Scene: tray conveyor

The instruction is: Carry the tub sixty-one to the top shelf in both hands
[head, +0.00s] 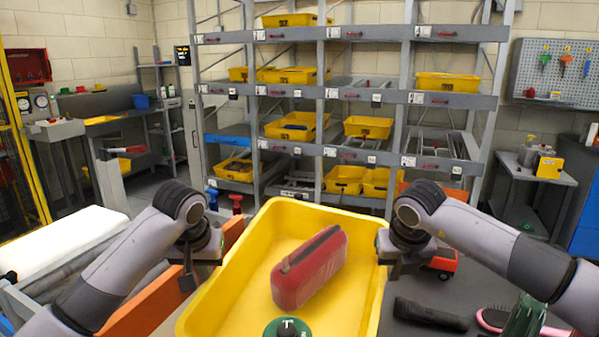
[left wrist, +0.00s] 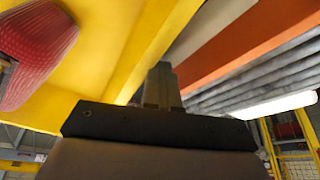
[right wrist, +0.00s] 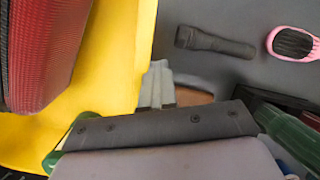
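A large yellow tub (head: 347,215) stands close in front of me; no number is readable on it. It holds a red zipped case (head: 312,268) and a round green-and-white item (head: 287,328) at the near end. My left gripper (head: 187,280) points down just outside the tub's left wall. In the left wrist view its fingers (left wrist: 162,85) are together, with no wall seen between them. My right gripper (head: 396,270) is at the outside of the right wall. Its fingers (right wrist: 157,85) are also together beside the yellow wall. The top shelf (head: 350,34) is at the back.
The grey rack holds several yellow tubs, one on the top level (head: 297,20); the top right stretch looks free. A black flashlight (head: 430,314), a pink hairbrush (head: 495,320) and a red toy vehicle (head: 441,262) lie right of the tub. An orange board (head: 150,305) is at left.

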